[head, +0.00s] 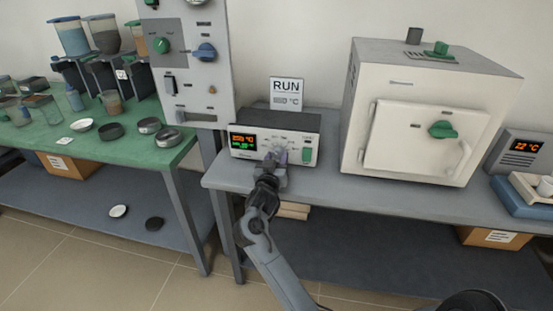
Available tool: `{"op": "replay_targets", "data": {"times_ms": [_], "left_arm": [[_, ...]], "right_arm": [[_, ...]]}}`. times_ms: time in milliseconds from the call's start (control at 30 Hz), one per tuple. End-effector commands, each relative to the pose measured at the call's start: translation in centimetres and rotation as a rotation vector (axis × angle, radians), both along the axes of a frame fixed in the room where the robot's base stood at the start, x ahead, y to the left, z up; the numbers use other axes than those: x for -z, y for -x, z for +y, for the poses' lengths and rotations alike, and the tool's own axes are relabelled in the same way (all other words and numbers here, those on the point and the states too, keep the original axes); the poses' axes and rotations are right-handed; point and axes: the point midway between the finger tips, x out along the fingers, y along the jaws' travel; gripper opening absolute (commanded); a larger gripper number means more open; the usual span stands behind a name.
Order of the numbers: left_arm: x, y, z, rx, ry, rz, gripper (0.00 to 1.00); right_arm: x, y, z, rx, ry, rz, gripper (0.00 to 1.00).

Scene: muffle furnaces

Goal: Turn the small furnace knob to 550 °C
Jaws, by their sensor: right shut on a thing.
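The small furnace controller (307,139) is a low box with a pale front and dark top, standing on the grey bench in the head view. Its display (242,141) shows orange and green digits, too small to read surely. My right gripper (277,157) is at the middle of the controller's front, shut on the knob (281,150), which it mostly hides. The knob's pointer and scale cannot be read. A sign (287,93) reading RUN and °C stands behind the controller; its number is too small to read. My left gripper is not in view.
A white furnace (369,95) with a green door handle (443,130) stands to the right on the grey bench (232,180). A grey wall panel (213,98) with knobs rises at the left. A green table (150,159) holds several dishes and hoppers.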

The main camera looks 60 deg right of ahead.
Motion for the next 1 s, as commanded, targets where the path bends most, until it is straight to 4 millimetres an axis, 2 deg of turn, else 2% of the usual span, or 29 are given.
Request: {"op": "replay_targets", "data": {"times_ms": [300, 600, 1000], "left_arm": [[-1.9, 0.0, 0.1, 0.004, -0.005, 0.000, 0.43], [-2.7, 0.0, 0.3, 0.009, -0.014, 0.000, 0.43], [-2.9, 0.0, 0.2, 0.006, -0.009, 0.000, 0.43]], "right_arm": [[-0.2, 0.0, 0.1, 0.000, -0.072, -0.190, 0.13], [-0.1, -0.1, 0.1, 0.000, -0.132, -0.357, 0.13], [0.0, 0.0, 0.0, 0.001, -0.158, -0.432, 0.13]]}}
